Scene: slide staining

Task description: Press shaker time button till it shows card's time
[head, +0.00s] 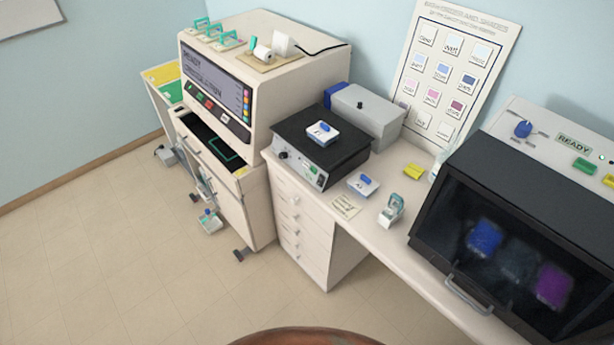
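The shaker (318,155) is a black-topped box near the left end of the white counter. Its front panel (301,170) faces me, with a dark knob (283,155) at the left and a small display and controls at the right. The display digits and the button labels are too small to read. Neither gripper is in view.
A similar white-and-blue block (363,185), a small dispenser (391,209) and a yellow item (413,171) are on the counter. A dark-windowed cabinet (500,250) stands right; a large machine (265,75) stands left. A grey box (367,112) is behind the shaker. The floor in front is clear.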

